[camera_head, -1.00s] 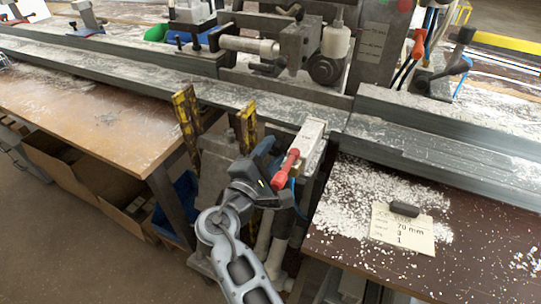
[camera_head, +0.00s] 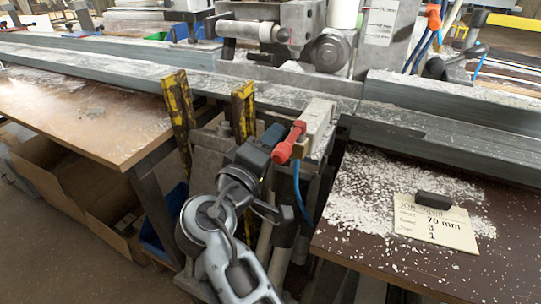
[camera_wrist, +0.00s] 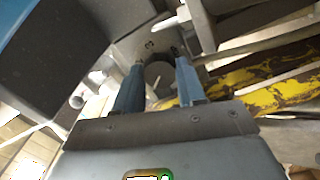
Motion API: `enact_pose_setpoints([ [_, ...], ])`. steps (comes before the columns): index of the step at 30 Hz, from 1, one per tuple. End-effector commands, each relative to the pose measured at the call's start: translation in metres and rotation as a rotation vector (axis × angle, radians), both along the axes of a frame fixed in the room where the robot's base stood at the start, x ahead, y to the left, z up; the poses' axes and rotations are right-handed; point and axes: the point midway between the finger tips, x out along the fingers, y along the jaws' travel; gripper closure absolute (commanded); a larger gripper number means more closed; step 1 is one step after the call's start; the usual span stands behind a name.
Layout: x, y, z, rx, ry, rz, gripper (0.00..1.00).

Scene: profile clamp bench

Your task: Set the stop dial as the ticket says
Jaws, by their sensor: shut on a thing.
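The job ticket (camera_head: 435,222) lies on the brown board at the right, under a dark clip. It reads 70 mm, then 3, then 1; its small row labels are blurred. My gripper (camera_wrist: 159,63) has its two blue fingers on either side of a dark round knob (camera_wrist: 158,76), which looks like the stop dial, and is shut on it. A pale plate behind the knob bears a small number, hard to read. In the head view my gripper (camera_head: 267,140) is beside the red-ended handle (camera_head: 289,143). My wrist hides the dial there.
Yellow-and-black posts (camera_head: 181,115) stand left of my arm. A grey metal rail (camera_head: 110,62) runs behind, with the clamp machine above it. A wooden table (camera_head: 85,115) is at the left. White chips lie on the brown board (camera_head: 350,243).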

Motion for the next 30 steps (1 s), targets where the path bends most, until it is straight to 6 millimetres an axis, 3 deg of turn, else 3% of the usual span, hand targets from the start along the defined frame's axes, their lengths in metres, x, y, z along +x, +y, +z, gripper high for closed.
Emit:
enact_pose_setpoints([
  [10, -0.0005, -0.0001, -0.0037, 0.121, -0.04, -0.001, 0.91],
  [26, -0.0005, 0.0, -0.0026, 0.139, -0.046, -0.001, 0.91],
  [27, -0.0005, 0.0, -0.0026, 0.139, -0.046, -0.001, 0.57],
  [30, -0.0005, -0.0001, -0.0022, 0.138, -0.047, -0.001, 0.5],
])
